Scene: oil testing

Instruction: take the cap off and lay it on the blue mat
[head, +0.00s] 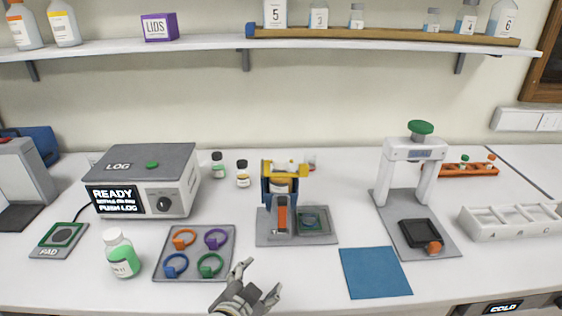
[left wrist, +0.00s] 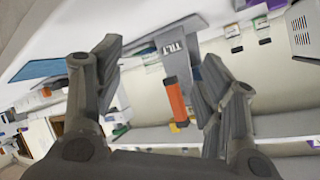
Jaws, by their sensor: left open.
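The blue mat (head: 375,272) lies bare at the front of the bench, right of centre; its edge also shows in the left wrist view (left wrist: 40,69). A tilt stand (head: 262,226) with an orange handle (head: 282,213) stands at the middle and holds what looks like a bottle with a pale top (head: 285,168). Which cap is meant is unclear. A bottle of green liquid with a white cap (head: 113,235) stands upright at the front left. My left gripper (head: 260,277) is open and empty, in front of the stand and left of the mat. My right gripper is out of view.
A tray of coloured rings (head: 194,227) lies left of my gripper. The LOG box (head: 146,162) is behind it. A white press stand (head: 417,160) and a compartment tray (head: 512,231) are at the right. Bench between stand and mat is clear.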

